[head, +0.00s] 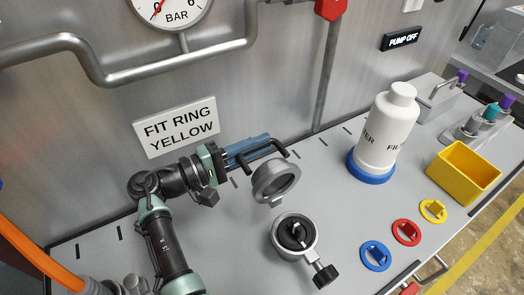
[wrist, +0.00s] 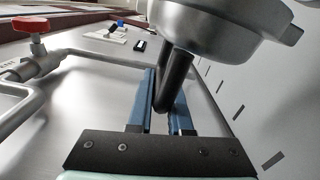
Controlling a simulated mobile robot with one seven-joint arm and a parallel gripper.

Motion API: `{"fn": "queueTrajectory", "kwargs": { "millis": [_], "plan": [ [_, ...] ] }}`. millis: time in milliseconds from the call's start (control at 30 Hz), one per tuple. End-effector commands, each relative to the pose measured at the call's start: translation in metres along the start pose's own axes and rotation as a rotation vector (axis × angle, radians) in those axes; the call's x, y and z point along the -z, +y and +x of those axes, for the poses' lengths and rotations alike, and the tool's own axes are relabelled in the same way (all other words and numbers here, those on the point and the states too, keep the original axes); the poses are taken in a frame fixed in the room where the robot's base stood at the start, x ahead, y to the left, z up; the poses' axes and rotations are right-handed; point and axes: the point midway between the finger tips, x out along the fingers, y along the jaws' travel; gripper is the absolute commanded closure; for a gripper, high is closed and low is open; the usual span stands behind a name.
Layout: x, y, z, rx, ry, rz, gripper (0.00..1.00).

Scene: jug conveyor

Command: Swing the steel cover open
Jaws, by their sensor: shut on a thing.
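The steel cover (head: 277,183) stands tilted up behind the round steel housing (head: 295,237), its hollow face toward the front. The housing's mouth is uncovered, showing a dark inside with a pale metal part, and a black knob (head: 326,275) sticks out at its lower right. My gripper (head: 262,146) reaches in from the left, its blue fingers at the black bar handle (head: 272,155) behind the cover. In the wrist view the handle (wrist: 174,82) runs down from the cover (wrist: 222,28) between the blue fingers (wrist: 164,110), which are shut on it.
Blue (head: 375,255), red (head: 406,232) and yellow (head: 433,210) rings lie on the bench at right. A white filter bottle (head: 388,128) on a blue base and a yellow bin (head: 464,172) stand beyond. A sign (head: 177,127) reads "FIT RING YELLOW". Pipes line the back wall.

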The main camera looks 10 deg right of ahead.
Motion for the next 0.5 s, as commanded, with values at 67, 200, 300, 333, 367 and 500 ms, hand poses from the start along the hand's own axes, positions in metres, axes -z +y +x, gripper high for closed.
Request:
{"fn": "queueTrajectory", "kwargs": {
  "millis": [67, 200, 300, 333, 367, 500],
  "plan": [
    [0.0036, -0.0029, -0.0004, 0.0, 0.001, -0.026, 1.0],
    [0.0063, -0.0047, -0.0006, 0.001, 0.001, -0.055, 1.0],
    [0.0072, -0.0053, -0.0006, 0.001, 0.001, -0.065, 1.0],
    [0.0073, -0.0054, -0.0006, 0.001, 0.001, -0.067, 1.0],
    [0.0074, -0.0054, -0.0006, 0.001, 0.001, -0.068, 1.0],
    [0.0074, -0.0055, -0.0006, 0.002, 0.001, -0.069, 1.0]
  ]
}}
